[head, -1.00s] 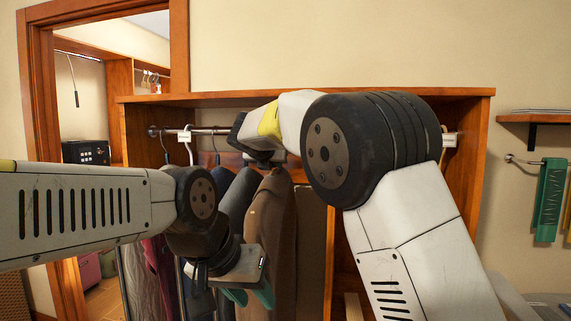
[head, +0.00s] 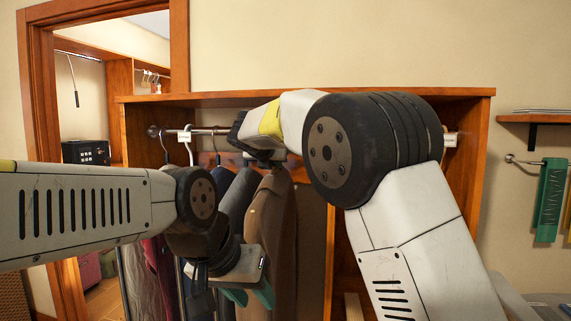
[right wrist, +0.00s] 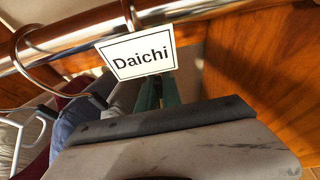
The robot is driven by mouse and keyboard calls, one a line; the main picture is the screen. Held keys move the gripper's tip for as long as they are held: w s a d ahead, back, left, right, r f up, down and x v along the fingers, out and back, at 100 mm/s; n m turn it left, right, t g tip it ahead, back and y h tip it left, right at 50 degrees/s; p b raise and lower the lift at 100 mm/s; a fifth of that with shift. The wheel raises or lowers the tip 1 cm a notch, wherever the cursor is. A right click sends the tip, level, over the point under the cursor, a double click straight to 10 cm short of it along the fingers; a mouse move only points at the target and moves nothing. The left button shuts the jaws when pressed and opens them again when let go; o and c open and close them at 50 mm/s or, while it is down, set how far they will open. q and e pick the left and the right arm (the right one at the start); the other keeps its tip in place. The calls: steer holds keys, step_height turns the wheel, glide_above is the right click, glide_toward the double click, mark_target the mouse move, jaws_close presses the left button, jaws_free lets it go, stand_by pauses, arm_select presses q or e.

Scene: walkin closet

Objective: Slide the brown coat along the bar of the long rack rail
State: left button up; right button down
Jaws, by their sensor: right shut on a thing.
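The brown coat (head: 272,225) hangs from the metal bar (head: 208,131) of the rack, at the right end of a row of clothes. My right gripper (head: 262,160) is at the top of the coat, just under the bar, and is shut; my arm hides its grip and the coat's hook in the head view. In the right wrist view its green fingers (right wrist: 158,93) are close together below the bar (right wrist: 100,32), but the held part is hidden. My left gripper (head: 248,297) is low in front of the coat, its green fingers spread apart.
Blue-grey garments (head: 236,200) hang just left of the coat. A white tag (head: 184,136) is on the bar's left part, another (head: 449,139) at its right end. A "Daichi" tag (right wrist: 136,52) shows close up in the wrist view. A wooden divider (head: 345,262) stands right of the coat.

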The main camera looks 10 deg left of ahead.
steer(key=shift+r, duration=0.3)
steer(key=d, duration=1.1)
steer(key=shift+s+d, duration=0.15)
steer(key=shift+d, duration=0.15)
stand_by(0.5)
